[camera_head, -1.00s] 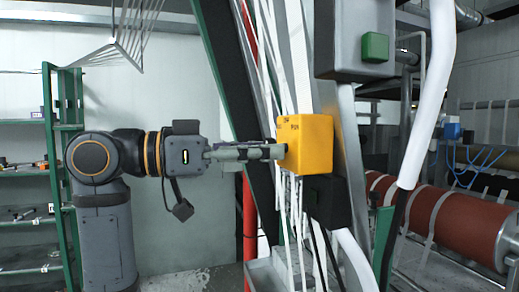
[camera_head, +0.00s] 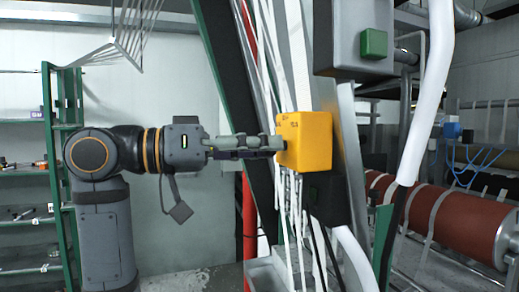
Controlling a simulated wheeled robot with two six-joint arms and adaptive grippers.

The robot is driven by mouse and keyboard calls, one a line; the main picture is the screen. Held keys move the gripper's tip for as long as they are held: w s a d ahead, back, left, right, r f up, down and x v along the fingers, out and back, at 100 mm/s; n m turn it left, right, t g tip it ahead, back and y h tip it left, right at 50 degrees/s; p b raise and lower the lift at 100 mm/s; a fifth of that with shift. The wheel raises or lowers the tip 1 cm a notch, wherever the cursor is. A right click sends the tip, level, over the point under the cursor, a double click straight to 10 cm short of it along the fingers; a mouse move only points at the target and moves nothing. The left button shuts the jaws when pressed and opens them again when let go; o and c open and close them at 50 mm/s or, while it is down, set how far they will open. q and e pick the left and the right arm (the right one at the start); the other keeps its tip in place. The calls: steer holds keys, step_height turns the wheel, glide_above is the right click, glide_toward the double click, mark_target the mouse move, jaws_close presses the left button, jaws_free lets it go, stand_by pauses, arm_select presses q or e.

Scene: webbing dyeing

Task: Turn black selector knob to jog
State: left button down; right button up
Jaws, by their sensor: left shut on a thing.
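A yellow control box (camera_head: 314,141) with small dark lettering is mounted on the machine frame near the middle of the view. My left gripper (camera_head: 280,144) reaches in from the left with its fingertips at the left face of the box. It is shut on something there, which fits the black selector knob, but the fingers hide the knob. I cannot read which position the knob points to. My right gripper is not in view.
White webbing strands (camera_head: 290,60) run down beside the box. A grey box with a green button (camera_head: 374,43) hangs above right. A green shelf (camera_head: 60,170) stands at the left, and a red roller (camera_head: 450,222) lies at the right.

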arm_select(q)
steer(key=shift+r+n+p, duration=0.15)
steer(key=shift+n+p, duration=0.35)
steer(key=shift+n, duration=6.1)
steer(key=c, duration=1)
jaws_free()
steer(key=v, duration=1.2)
